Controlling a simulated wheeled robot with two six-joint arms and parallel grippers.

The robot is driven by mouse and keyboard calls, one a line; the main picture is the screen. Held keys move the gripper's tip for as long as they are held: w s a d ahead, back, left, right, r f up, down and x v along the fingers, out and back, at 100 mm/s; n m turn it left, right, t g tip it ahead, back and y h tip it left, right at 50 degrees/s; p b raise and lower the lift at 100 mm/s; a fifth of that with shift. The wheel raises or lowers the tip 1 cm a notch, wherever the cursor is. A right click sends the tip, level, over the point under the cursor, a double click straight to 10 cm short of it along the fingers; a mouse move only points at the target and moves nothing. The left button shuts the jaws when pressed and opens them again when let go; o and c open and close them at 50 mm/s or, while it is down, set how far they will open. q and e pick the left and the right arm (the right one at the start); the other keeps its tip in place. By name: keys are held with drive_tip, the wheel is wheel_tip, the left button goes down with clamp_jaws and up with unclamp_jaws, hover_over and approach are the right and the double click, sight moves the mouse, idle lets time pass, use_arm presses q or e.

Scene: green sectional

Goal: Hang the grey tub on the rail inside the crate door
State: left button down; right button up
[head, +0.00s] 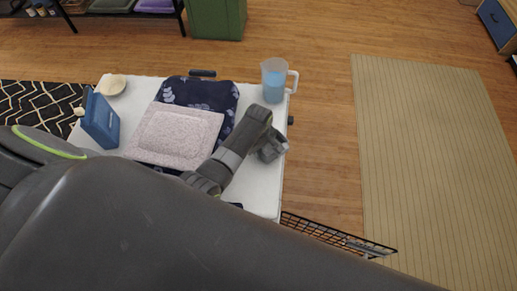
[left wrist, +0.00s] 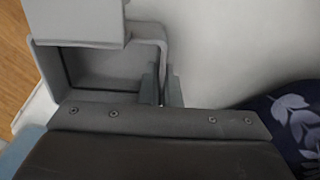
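The grey tub (left wrist: 95,68) is in the left wrist view, a small box with a bent strip like a hook. My left gripper (left wrist: 161,88) has its two fingertips close on either side of that strip and looks shut on it. In the head view my left gripper (head: 268,138) is over the right part of the white table, and the tub (head: 275,150) shows only as a small grey shape beside it. The black wire crate door (head: 335,236) sticks out to the right at the table's front. I cannot make out its rail clearly. My right gripper is not in view.
The white table (head: 262,195) holds a jug of blue liquid (head: 273,82), a navy leaf-patterned cushion (head: 215,95), a pale cushion (head: 175,135), a blue box (head: 101,122) and a bowl (head: 112,85). Open wood floor and a striped rug (head: 430,150) lie to the right.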

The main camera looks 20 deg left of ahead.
use_arm(q)
drive_tip(key=c, duration=1.6)
unclamp_jaws()
drive_tip(key=shift+f, duration=0.1)
drive_tip(key=shift+c, duration=0.2)
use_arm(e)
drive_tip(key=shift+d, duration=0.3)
use_arm(q)
drive_tip(key=shift+r, duration=0.5)
wheel_tip(320, 180, up, 11)
drive_tip(key=shift+r+p, duration=0.2)
drive_tip(key=shift+p, duration=0.5)
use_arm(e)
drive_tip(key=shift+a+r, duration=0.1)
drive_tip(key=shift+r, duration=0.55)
use_arm(q)
drive_tip(key=shift+f, duration=0.1)
